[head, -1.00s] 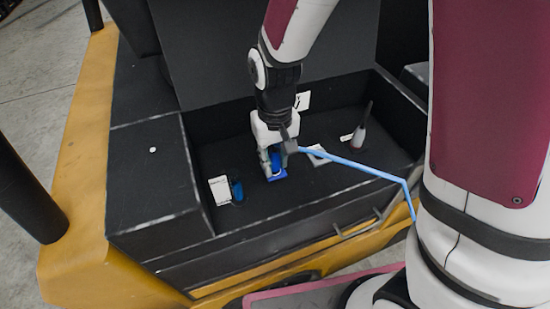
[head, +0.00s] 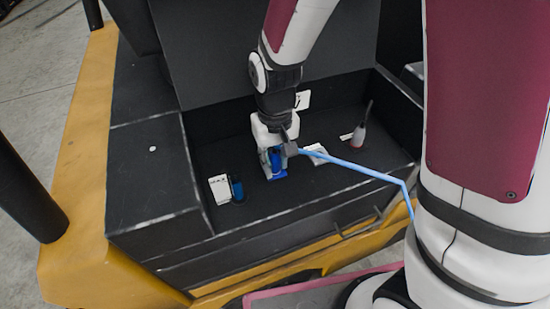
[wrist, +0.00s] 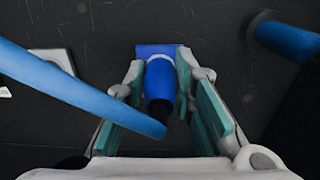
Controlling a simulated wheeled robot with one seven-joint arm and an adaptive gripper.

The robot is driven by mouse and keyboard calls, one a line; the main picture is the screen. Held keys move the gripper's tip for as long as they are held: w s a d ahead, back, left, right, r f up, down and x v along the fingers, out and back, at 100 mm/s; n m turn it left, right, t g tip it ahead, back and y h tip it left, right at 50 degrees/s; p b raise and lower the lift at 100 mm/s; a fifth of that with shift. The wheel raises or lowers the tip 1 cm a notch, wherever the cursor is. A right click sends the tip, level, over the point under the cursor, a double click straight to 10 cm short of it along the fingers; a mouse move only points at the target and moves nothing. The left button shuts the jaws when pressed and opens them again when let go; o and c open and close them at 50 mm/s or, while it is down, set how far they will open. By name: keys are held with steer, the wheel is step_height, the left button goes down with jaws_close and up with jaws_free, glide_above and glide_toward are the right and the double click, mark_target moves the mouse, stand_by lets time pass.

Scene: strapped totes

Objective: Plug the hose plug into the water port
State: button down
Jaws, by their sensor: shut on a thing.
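My gripper (head: 274,165) points down into the black open compartment. In the wrist view my gripper (wrist: 160,80) has its teal-padded fingers on either side of the blue hose plug (wrist: 160,85), with a pale ring near its far end. The plug also shows in the head view (head: 276,158). A blue square plate (wrist: 156,50), seemingly the water port, lies right at the plug's far end, largely hidden by it. I cannot tell whether the plug is seated. The light-blue hose (head: 350,166) runs from beside my gripper to the right; it crosses the left of the wrist view (wrist: 70,90).
Another blue cylindrical fitting (head: 237,188) stands to the left beside a white label (head: 219,188). A second label (head: 315,153) lies right of my gripper. A grey-and-red bottle-like object (head: 359,134) stands farther right. Compartment walls surround these; bare floor lies between them.

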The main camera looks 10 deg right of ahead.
steer(key=shift+f, duration=0.2)
steer(key=c, duration=1.3)
jaws_free()
step_height(320, 180, up, 12)
steer(key=shift+r, duration=0.1)
steer(key=s+d+r+t, duration=0.2)
steer(key=s+d+r, duration=0.1)
steer(key=s+r, duration=0.1)
steer(key=s+d+r+m+t, duration=0.1)
steer(key=s+d+r, duration=0.3)
steer(key=s, duration=0.1)
steer(key=s+d+r+m+t, duration=0.1)
steer(key=s+d+r+t, duration=0.1)
steer(key=s+d+r, duration=0.2)
steer(key=shift+s+d+r+t, duration=0.15)
steer(key=shift+d+r+t, duration=0.05)
steer(key=shift+t, duration=0.1)
